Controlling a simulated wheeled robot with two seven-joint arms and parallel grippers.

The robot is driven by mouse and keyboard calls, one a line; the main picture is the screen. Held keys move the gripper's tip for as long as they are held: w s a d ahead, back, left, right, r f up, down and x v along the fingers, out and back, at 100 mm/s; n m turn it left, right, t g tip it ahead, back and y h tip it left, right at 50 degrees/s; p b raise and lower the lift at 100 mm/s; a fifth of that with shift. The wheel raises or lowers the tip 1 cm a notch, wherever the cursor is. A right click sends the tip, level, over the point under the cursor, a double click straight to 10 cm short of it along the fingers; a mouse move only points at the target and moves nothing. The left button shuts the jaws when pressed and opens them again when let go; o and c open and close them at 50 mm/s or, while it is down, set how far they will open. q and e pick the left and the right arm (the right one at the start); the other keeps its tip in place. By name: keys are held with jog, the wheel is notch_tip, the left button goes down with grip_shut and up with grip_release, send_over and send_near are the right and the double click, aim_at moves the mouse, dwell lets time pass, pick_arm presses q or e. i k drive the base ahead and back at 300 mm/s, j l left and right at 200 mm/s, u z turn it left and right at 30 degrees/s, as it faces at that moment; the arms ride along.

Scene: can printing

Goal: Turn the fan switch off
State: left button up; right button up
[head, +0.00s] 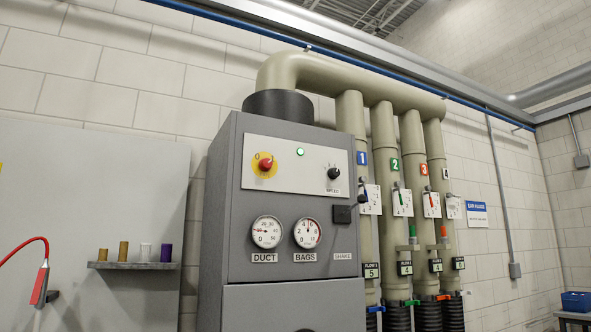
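A grey control cabinet (222,230) stands in the middle of the head view with a light panel (300,177) near its top. On the panel's left is a red rotary switch (265,162) on a round yellow plate, with a "0" mark at its upper left. A green lamp (300,152) beside it looks lit. A black knob (334,173) sits on the panel's right with a small label that I cannot read surely. No label naming the fan is legible. Neither of my grippers is in view.
Two gauges, DUCT (266,232) and BAGS (307,233), sit below the panel. Numbered beige pipes (383,150) with levers rise at the right. A small shelf (132,265) with several spools and a red-handled tool (40,283) are at left.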

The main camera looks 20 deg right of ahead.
aim_at(265, 164)
jog(key=i+j, duration=0.1)
jog(key=i, duration=1.05)
